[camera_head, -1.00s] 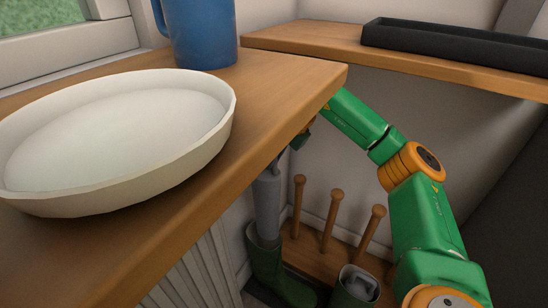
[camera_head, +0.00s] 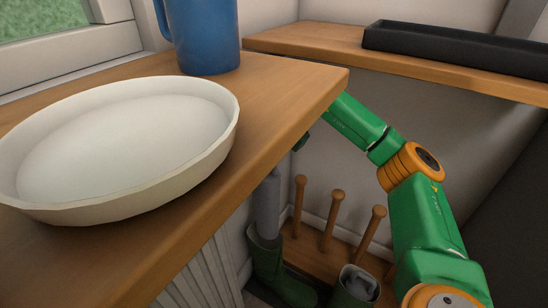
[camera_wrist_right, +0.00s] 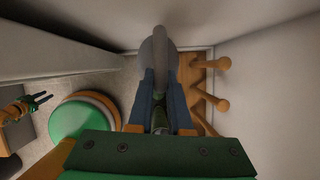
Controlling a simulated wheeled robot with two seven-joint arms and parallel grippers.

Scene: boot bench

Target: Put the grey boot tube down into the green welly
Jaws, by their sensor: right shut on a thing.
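The grey boot tube (camera_head: 268,205) stands nearly upright, its lower end inside the top of the green welly (camera_head: 267,264) on the floor. The counter hides the tube's upper part in the head view. My right gripper is shut on the tube (camera_wrist_right: 160,55); its fingers (camera_wrist_right: 160,92) lie on either side of it in the right wrist view. In the head view the counter edge hides most of this gripper. A bit of green welly shows between the fingers. My left gripper (camera_wrist_right: 42,102) is at the far left of the right wrist view, its fingers apart and empty.
A wooden rack with several pegs (camera_head: 328,220) stands right of the welly. Another green boot (camera_head: 355,290) with grey inside is in front of it. The wooden counter (camera_head: 270,110) holds a white dish (camera_head: 225,140) and blue jug (camera_head: 205,35). A black tray (camera_head: 450,45) lies on the back shelf.

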